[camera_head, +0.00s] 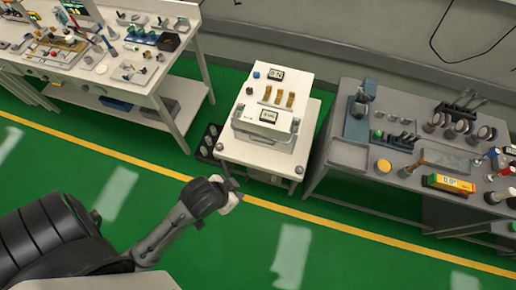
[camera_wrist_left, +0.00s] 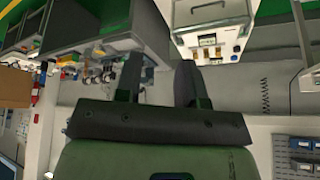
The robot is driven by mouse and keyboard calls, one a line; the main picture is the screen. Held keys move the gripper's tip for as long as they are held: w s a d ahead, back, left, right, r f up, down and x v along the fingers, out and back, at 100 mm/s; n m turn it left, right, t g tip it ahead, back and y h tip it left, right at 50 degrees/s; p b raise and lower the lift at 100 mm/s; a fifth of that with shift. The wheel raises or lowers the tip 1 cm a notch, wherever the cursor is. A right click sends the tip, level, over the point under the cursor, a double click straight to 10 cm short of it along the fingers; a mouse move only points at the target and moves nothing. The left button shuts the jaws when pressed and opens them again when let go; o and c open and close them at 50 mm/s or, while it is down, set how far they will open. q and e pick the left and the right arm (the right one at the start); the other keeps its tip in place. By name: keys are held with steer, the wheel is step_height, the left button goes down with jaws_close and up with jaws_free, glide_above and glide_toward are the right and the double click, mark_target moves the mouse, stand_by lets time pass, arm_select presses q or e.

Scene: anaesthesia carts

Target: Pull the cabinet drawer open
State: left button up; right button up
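The white cabinet (camera_head: 265,128) stands in the middle of the head view, with a display panel and brass-coloured pieces on its top and a bar handle across its front. No open drawer shows on it. In the left wrist view the white cabinet (camera_wrist_left: 211,14) is at the top, right of centre, with its handle, small display and knobs showing. My left gripper (camera_head: 232,194) is in front of the cabinet and apart from it. In the left wrist view its two fingers (camera_wrist_left: 160,76) stand apart with nothing between them. My right gripper is in neither view.
A grey bench (camera_head: 350,153) with tools stands close to the cabinet's right. A white workbench (camera_head: 140,93) with parts stands to the left. A dark rack (camera_head: 208,142) is at the cabinet's left side. The green floor (camera_head: 150,150) in front is clear.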

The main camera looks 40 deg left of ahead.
arm_select(q)
steer(key=w+a+f+n+t+b, duration=0.15)
steer(key=w+f+b, duration=0.55)
steer(key=f+b, duration=0.8)
steer(key=w+a+f+n+t+b, duration=0.1)
steer(key=w+a+f+n+b, duration=0.15)
steer(key=w+f+b, duration=0.85)
steer(key=w+a+f+n+t+b, duration=0.1)
steer(key=w+a+f+n+b, duration=0.15)
steer(key=f+b, duration=1.65)
steer(key=w+a+f+n+t+y+p, duration=0.25)
steer(key=a+f+n+t+p, duration=0.35)
steer(key=f, duration=0.3)
steer(key=a+r+n+t+y+b, duration=0.1)
steer(key=a+r+n+t+y, duration=0.45)
steer(key=n, duration=0.65)
steer(key=shift+w+a+r+g+y+b, duration=0.25)
steer(key=shift+w+a+r+b, duration=0.6)
steer(key=shift+w, duration=1.2)
steer(key=shift+w+a+r+g+b, duration=0.45)
steer(key=shift+w+b, duration=0.65)
steer(key=shift+w, duration=0.9)
steer(key=shift+w+a+r+g+y+b, duration=0.25)
steer(key=shift+w+a+r+b, duration=0.6)
steer(key=shift+w, duration=1.2)
steer(key=shift+d+f, duration=0.1)
steer(key=shift+d, duration=0.1)
